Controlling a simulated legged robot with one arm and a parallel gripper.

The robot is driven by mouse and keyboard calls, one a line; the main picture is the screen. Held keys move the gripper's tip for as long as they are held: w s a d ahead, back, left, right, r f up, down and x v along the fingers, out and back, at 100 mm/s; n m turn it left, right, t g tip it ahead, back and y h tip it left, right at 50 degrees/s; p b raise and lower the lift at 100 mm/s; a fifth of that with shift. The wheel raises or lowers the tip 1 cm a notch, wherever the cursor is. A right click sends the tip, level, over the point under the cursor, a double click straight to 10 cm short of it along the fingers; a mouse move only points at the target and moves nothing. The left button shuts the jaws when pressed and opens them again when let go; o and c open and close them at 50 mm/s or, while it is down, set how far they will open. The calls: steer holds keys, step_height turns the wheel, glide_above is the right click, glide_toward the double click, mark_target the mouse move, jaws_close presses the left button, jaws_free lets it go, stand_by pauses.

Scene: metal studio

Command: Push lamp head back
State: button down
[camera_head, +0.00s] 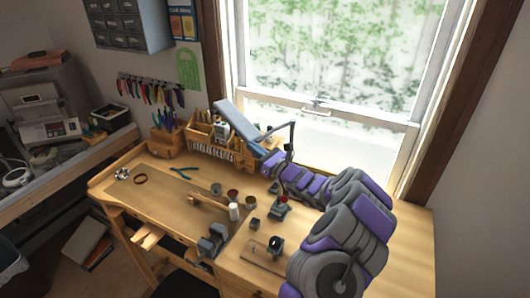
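The desk lamp has a long grey-blue head (233,120), slanting from upper left down to the right above the back of the workbench. A thin dark lamp arm (291,138) stands to its right, in front of the window. My purple and grey arm reaches in from the lower right. My gripper (270,164) is at its far end, just below the lower right end of the lamp head. I cannot tell whether they touch. The fingers are too small and hidden to show whether they are open or shut. The lamp's base is hidden behind my arm.
A wooden tool rack (205,138) stands behind, left of the lamp. The window (335,60) is close behind the lamp. The bench's left part is fairly clear.

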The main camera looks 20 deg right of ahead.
steer(key=shift+a, duration=0.1)
stand_by(0.3)
steer(key=s+a+r, duration=0.2)
steer(key=s, duration=0.5)
steer(key=s+a+r+p, duration=0.1)
steer(key=s+r, duration=0.1)
steer(key=s, duration=0.6)
steer(key=shift+s+a+r+p, duration=0.15)
steer(key=shift+a+r+p, duration=0.15)
steer(key=shift+a+r, duration=0.1)
